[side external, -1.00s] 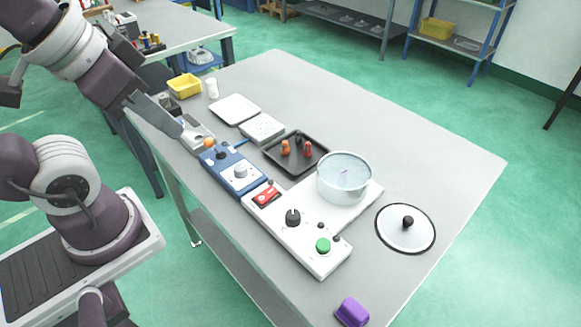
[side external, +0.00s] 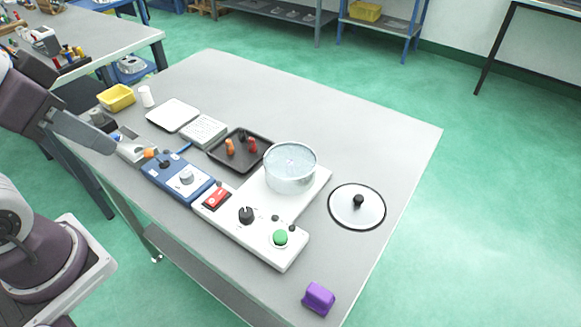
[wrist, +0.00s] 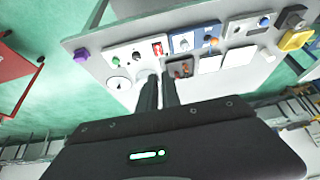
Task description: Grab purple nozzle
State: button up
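The purple piece (side external: 319,298), the only clearly purple thing, is a small rounded block lying near the table's front corner, beyond the front end of the white control panel. In the wrist view it (wrist: 81,55) is at the upper left, near the table edge. My gripper (wrist: 158,76) points over the table with a narrow gap between its two dark fingers and nothing seen held. In the side view my gripper (side external: 112,150) is at the table's left edge, far from the purple piece. Its fingers cover part of the pot area in the wrist view.
A glass pot (side external: 290,170) stands on the white panel unit (side external: 225,225), with a lid (side external: 357,207) to its right. A dark tray (side external: 215,158) holds small orange and red pieces. A blue control box (side external: 175,190) is nearer my arm. The table around the purple piece is clear.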

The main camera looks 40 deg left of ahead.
jog(key=shift+o, duration=0.7)
